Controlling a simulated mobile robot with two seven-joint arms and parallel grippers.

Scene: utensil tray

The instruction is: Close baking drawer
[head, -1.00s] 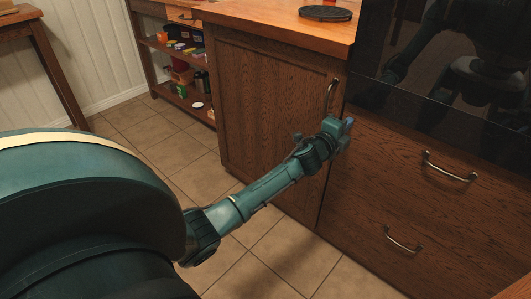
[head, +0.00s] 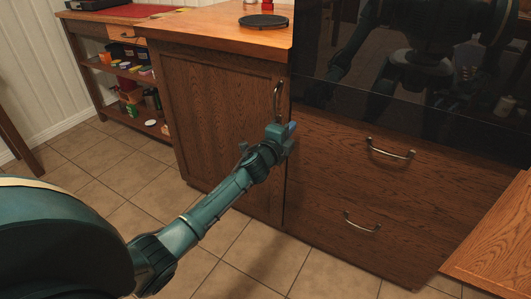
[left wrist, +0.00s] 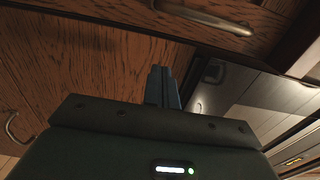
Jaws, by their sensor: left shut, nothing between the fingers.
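Below the black glass oven front are two wooden drawer fronts, an upper drawer (head: 330,160) with a metal handle (head: 390,153) and a lower drawer (head: 315,215) with its own handle (head: 361,223). Both fronts look flush in the head view; I cannot tell which one is the baking drawer. My left gripper (head: 291,129) is in front of the seam between the cabinet door and the upper drawer, just below the door handle. Its fingers are together and empty, and they also show in the left wrist view (left wrist: 163,86). Contact with the wood is unclear. My right gripper is not in view.
A cabinet door (head: 215,125) with a vertical handle (head: 278,100) stands left of the drawers. A black round plate (head: 263,21) lies on the counter. An open shelf (head: 125,70) is at the far left, and a wooden top (head: 500,235) is at the right. Tiled floor is free in front.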

